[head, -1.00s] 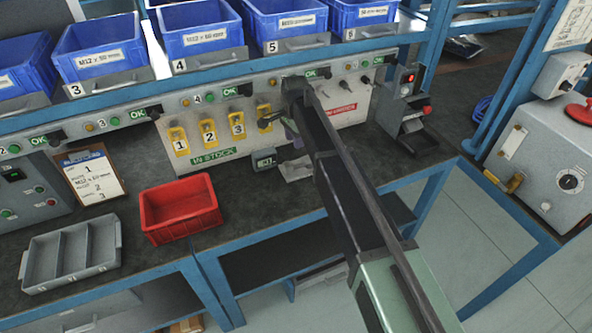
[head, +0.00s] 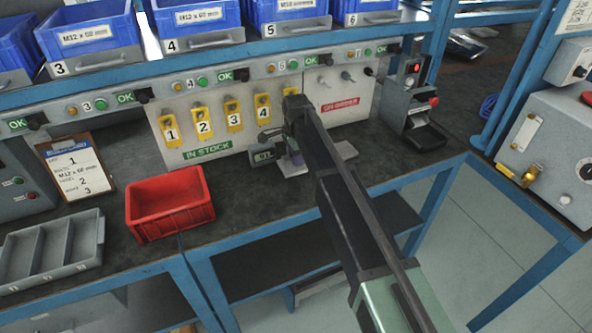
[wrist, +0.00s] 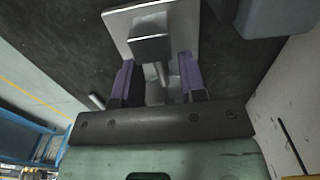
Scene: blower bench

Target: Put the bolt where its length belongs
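My gripper (head: 294,160) is low over the bench by the back panel, mostly hidden behind my arm. In the wrist view its purple-padded fingers (wrist: 157,82) stand apart. A thin grey rod (wrist: 162,72), perhaps the bolt, shows between them, with gaps on both sides. Beyond it are a metal block (wrist: 150,36) and a pale plate (wrist: 118,24). A small grey cylinder (wrist: 97,102) shows left of the fingers, too small to identify. A small display unit (head: 265,155) stands just left of the gripper. A clipboard (head: 75,170) lists M12 x 60 mm.
Blue labelled bins (head: 90,40) line the shelf above. Yellow numbered tags (head: 202,122) hang on the IN STOCK panel. A red tray (head: 170,205) and grey divided tray (head: 50,250) sit front left. A black-and-grey device (head: 412,110) stands right of the panel.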

